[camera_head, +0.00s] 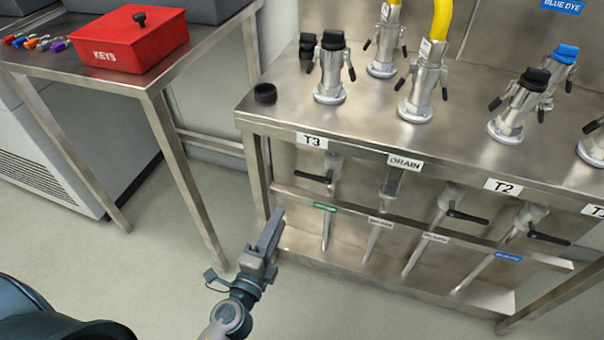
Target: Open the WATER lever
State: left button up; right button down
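No label reading WATER can be made out. Two more black levers, one below T2 (467,216) and one farther right (548,238), stick out to the right. My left gripper (272,230) is in front of the bench's left leg, below and left of the T3 lever and apart from it. It is seen edge-on, so its opening is hidden. My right gripper is out of view.
The steel bench (300,112) carries several hose couplings, some capped, two with yellow hoses. A rail (400,226) runs in front of the pipes below the levers. A table at left holds a red KEYS box (126,40). Floor between table and bench is clear.

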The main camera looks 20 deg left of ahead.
aim_at(300, 175)
pick_arm(q)
jog(key=shift+w, duration=0.1)
